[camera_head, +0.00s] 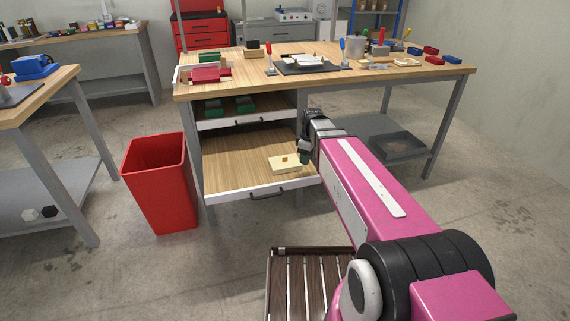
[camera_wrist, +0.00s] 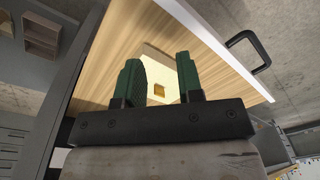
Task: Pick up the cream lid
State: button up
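The cream lid (camera_head: 284,164) is a flat cream piece with a small brown knob. It lies in the open lower drawer (camera_head: 225,177) of the workbench, toward the drawer's right side. In the wrist view the lid (camera_wrist: 158,66) shows between and beyond the two green fingers, with its brown knob visible. My gripper (camera_head: 304,155) is at the right edge of the lid in the head view. In the wrist view my gripper (camera_wrist: 160,75) is open, with a clear gap between its fingers and nothing held. Whether a finger touches the lid cannot be told.
The drawer front carries a dark handle (camera_head: 266,194). A shallower drawer (camera_head: 232,122) with green pieces is open just above. A red bin (camera_head: 160,182) stands left of the drawers. The workbench top (camera_head: 215,89) is crowded. A slatted dark crate (camera_head: 308,286) sits in front.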

jog(key=w+a+r+n, duration=0.6)
jog(key=a+r+n, duration=0.1)
jog(key=a+n, duration=0.1)
send_over(285, 162)
jog(key=shift+y, duration=0.3)
jog(key=f, duration=0.5)
jog(key=shift+w+f, duration=0.25)
jog(key=shift+f, duration=2.7)
grip_shut()
